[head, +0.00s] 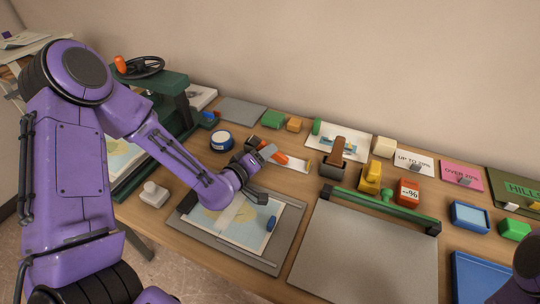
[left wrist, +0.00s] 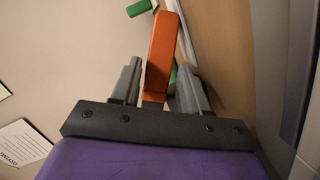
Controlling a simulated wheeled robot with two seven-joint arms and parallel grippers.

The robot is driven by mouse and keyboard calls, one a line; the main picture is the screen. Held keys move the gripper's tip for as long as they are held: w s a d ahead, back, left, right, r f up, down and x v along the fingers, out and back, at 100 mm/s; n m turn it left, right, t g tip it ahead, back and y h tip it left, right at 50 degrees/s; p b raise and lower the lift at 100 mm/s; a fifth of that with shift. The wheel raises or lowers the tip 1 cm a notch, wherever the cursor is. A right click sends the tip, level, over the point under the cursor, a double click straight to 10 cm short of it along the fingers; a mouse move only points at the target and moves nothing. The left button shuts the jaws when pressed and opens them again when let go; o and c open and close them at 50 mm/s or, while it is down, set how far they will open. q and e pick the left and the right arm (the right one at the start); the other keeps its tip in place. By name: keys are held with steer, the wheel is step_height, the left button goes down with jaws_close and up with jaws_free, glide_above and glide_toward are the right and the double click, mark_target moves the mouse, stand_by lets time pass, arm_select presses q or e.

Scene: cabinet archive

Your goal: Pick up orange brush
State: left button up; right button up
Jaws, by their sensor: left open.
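The orange brush (head: 278,155) lies towards the back of the wooden table, in the middle of the head view. Part of it is hidden by my left gripper. In the left wrist view its orange handle (left wrist: 164,45) shows beyond and between the two fingers, running away from the palm. My left gripper (head: 267,175) is open, with its fingers pointing towards the brush side of the table. In the left wrist view the fingers of the gripper (left wrist: 159,82) stand apart on either side of the handle's near end. I cannot tell whether they touch it.
A grey tray with a map sheet (head: 287,237) lies under my left forearm. A brown-handled tool (head: 334,155) and a yellow stamp (head: 370,178) stand to the right. A green-barred grey board (head: 360,250) fills the front right.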

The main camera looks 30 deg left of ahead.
arm_select(q)
steer(key=shift+w, duration=0.25)
steer(key=c, duration=0.8)
arm_select(e)
steer(key=shift+s, duration=0.1)
arm_select(q)
steer(key=shift+r, duration=0.1)
